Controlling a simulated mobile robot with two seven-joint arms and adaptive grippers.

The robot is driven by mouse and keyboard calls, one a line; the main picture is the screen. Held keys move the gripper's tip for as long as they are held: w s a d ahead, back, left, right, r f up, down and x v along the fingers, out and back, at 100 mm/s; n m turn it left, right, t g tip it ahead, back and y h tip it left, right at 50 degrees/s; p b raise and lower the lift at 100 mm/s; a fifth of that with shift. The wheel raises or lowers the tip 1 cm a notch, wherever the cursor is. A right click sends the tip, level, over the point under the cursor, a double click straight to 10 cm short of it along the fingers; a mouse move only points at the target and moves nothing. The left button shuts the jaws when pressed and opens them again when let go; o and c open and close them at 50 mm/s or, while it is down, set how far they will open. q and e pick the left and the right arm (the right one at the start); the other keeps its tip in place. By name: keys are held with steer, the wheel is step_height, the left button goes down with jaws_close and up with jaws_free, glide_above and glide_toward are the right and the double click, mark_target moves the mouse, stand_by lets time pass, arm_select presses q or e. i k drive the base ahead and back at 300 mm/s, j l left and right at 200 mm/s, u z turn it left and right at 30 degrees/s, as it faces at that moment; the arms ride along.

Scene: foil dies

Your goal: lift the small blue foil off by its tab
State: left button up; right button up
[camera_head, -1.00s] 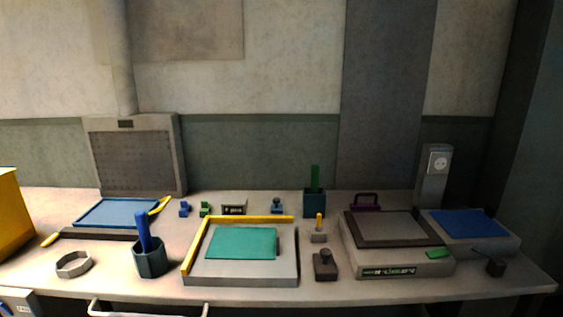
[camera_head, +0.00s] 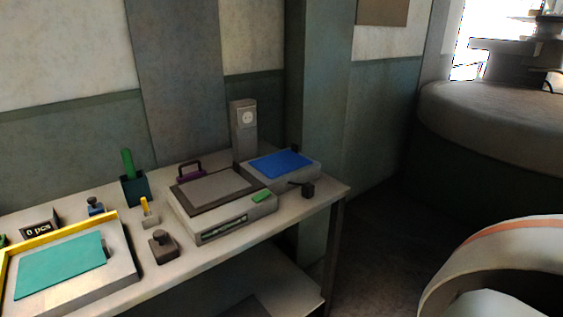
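A small blue sheet (camera_head: 281,164), which looks like the foil, lies flat on a low grey block (camera_head: 300,178) at the right end of the table. A tiny dark piece shows at its far right corner; I cannot tell whether it is a tab. Neither of my grippers is in view.
A grey device (camera_head: 222,217) with a flat top plate and a green piece (camera_head: 261,197) stands left of the blue sheet. A small dark block (camera_head: 307,190) sits in front. A teal sheet (camera_head: 60,266) lies on a yellow-edged plate at left. Open floor (camera_head: 385,240) lies right of the table.

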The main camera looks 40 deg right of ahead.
mark_target(273, 165)
steer(key=i+l+u, duration=0.2)
steer(key=l, duration=1.1)
steer(key=k+l+u, duration=0.2)
steer(key=l, duration=1.15)
steer(key=l+u, duration=0.25)
steer(key=l, duration=1.1)
